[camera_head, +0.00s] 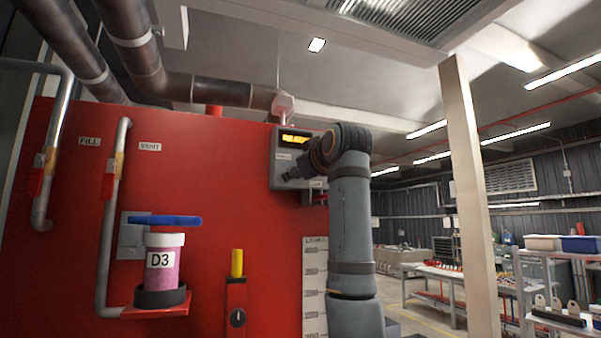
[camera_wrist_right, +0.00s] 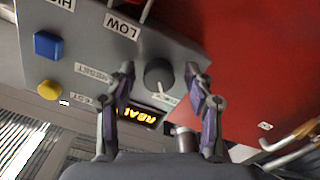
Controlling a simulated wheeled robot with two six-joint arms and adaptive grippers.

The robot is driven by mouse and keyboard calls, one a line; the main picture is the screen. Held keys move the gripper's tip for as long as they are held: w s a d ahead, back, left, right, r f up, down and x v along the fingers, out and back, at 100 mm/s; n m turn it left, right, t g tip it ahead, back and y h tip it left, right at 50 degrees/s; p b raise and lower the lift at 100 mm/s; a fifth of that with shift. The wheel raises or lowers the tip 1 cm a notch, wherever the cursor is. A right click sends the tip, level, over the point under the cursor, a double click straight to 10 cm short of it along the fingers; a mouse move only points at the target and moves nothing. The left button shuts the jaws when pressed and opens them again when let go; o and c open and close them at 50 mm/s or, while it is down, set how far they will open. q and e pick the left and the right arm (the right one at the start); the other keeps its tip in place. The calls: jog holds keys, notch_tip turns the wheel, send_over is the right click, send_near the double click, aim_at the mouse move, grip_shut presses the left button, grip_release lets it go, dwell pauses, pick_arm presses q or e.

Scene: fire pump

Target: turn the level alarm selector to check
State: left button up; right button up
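A grey alarm panel (camera_head: 281,174) with a lit amber display (camera_head: 294,138) is mounted on the red tank, partly hidden by my right arm. In the right wrist view the panel (camera_wrist_right: 100,45) fills the upper left. My right gripper (camera_wrist_right: 160,70) is open, with one finger on each side of the knob; contact cannot be told. In the head view this gripper (camera_head: 289,173) is small and dark in front of the panel. My left gripper is out of view.
A blue button (camera_wrist_right: 47,45) and a yellow button (camera_wrist_right: 48,90) sit beside the knob on the panel. On the red tank (camera_head: 70,250) are pipes, valves, a pink D3 jar (camera_head: 163,268) and a level scale (camera_head: 315,285). A pale post (camera_head: 468,190) stands right of my arm.

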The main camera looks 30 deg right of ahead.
jog(key=v, duration=1.2)
dwell(0.3)
